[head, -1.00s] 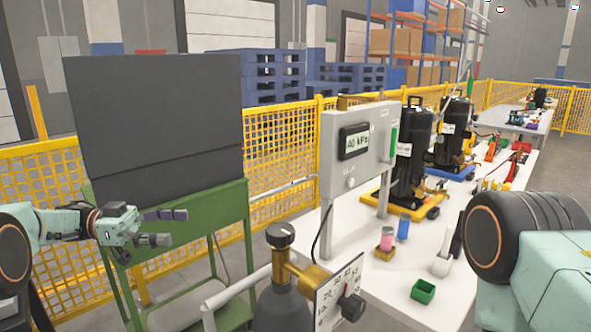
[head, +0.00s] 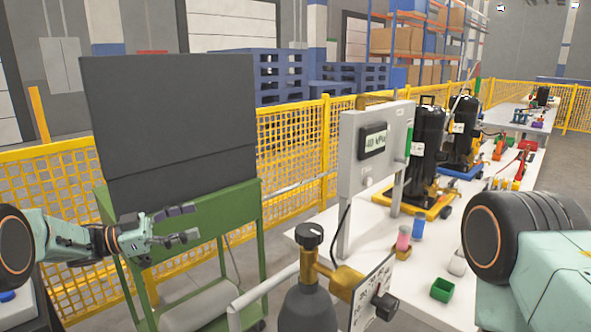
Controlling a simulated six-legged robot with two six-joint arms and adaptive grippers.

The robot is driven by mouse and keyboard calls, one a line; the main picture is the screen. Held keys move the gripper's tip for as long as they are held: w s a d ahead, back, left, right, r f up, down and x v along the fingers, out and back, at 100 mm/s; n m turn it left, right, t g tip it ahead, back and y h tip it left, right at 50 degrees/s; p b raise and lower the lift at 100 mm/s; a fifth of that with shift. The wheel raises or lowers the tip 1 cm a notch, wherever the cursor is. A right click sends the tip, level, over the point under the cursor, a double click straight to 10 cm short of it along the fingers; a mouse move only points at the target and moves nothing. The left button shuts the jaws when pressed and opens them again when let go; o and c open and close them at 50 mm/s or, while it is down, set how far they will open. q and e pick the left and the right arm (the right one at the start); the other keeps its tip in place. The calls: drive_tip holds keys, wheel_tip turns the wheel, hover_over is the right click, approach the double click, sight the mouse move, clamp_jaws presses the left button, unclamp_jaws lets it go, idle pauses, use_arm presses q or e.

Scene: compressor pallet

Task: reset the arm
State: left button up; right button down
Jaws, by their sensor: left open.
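My left gripper (head: 188,223) is open and empty, at the left in the head view. Its fingers point right, in front of the green cart (head: 215,214) with the dark upright panel (head: 170,130). No object is between the fingers. My right arm shows only as a large dark joint and a pale green link at the lower right; its gripper is out of the picture.
A gas cylinder (head: 308,305) with a brass regulator (head: 345,283) stands low in the middle. Behind it a grey gauge box (head: 372,150) stands on the white table (head: 330,237), with black compressors (head: 427,150). A yellow fence (head: 290,150) runs behind.

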use_arm(q)
wheel_tip(320, 180, down, 15)
drive_tip(key=n+t+y, duration=0.8)
drive_tip(key=n, duration=0.2)
drive_tip(key=s+f+n+g+y, duration=0.4)
drive_tip(key=s+f, duration=0.4)
drive_tip(key=f, duration=0.4)
drive_tip(key=s+f+n+g+y+b, duration=0.1)
drive_tip(key=s+f+g+y, duration=0.2)
drive_tip(key=s, duration=0.7)
drive_tip(key=s+f+n+g+y, duration=0.1)
drive_tip(key=s+f+g, duration=0.1)
drive_tip(key=s+f, duration=0.65)
drive_tip(key=s+r+g+y, duration=0.1)
drive_tip(key=s+r+g, duration=0.1)
drive_tip(key=s, duration=0.8)
drive_tip(key=s+r+g+y, duration=0.1)
drive_tip(key=s+r+g, duration=0.2)
drive_tip(key=s, duration=0.8)
drive_tip(key=shift+s+d+g+b, duration=0.3)
drive_tip(key=shift+d+b, duration=0.05)
drive_tip(key=shift+d, duration=0.1)
